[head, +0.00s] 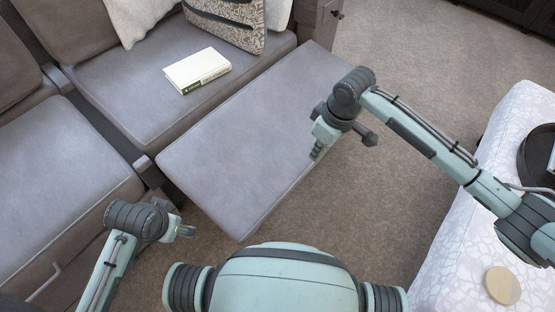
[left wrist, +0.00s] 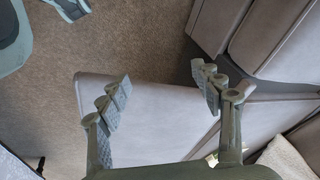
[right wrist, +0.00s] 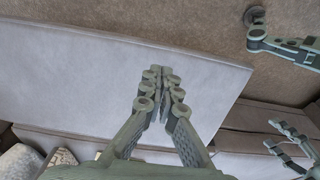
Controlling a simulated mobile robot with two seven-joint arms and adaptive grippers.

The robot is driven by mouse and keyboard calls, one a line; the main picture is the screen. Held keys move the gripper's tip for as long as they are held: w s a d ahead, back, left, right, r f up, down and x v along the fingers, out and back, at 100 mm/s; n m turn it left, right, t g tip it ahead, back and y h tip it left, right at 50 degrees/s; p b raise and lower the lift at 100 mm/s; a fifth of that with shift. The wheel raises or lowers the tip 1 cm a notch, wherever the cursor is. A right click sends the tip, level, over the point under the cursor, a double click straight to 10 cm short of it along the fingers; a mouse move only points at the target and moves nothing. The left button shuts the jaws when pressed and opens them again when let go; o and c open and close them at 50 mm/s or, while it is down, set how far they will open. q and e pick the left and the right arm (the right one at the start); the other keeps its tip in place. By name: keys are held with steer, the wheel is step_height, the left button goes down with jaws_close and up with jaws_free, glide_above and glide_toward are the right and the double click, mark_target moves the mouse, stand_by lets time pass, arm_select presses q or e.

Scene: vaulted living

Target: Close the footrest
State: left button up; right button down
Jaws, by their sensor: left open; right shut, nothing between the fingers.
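The footrest (head: 240,135) is a flat grey padded panel extended out from the grey sofa seat in the head view. It also shows in the left wrist view (left wrist: 160,112) and in the right wrist view (right wrist: 90,80). My right gripper (head: 316,154) is at the footrest's outer long edge; whether it touches cannot be told. In the right wrist view its fingers (right wrist: 160,72) are together with nothing between them. My left gripper (head: 190,231) is open near the footrest's near end, to its left. Its spread fingers (left wrist: 163,85) show in the left wrist view.
A book (head: 197,71) lies on the sofa seat (head: 140,80) beside the footrest, with pillows (head: 228,20) behind it. A white patterned ottoman or table (head: 460,235) with a round disc (head: 502,284) stands at right. Brown carpet (head: 400,75) is clear between them.

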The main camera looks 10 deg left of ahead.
steer(key=b, duration=0.2)
glide_toward(302, 178)
steer(key=f, duration=0.5)
steer(key=shift+w+a+f, duration=0.2)
steer(key=shift+a+f, duration=0.2)
arm_select(q)
steer(key=shift+t, duration=0.4)
steer(key=shift+s+d+r, duration=0.1)
steer(key=shift+d+r, duration=0.05)
steer(key=shift+r, duration=0.8)
steer(key=shift+s+d+r, duration=0.1)
steer(key=shift+r, duration=0.9)
steer(key=shift+s+d+r, duration=0.1)
steer(key=shift+d+r, duration=0.05)
steer(key=shift+r, duration=0.8)
arm_select(e)
steer(key=shift+w+f, duration=0.1)
steer(key=shift+f, duration=0.4)
arm_select(q)
steer(key=shift+w+b, duration=0.1)
steer(key=shift+b, duration=0.2)
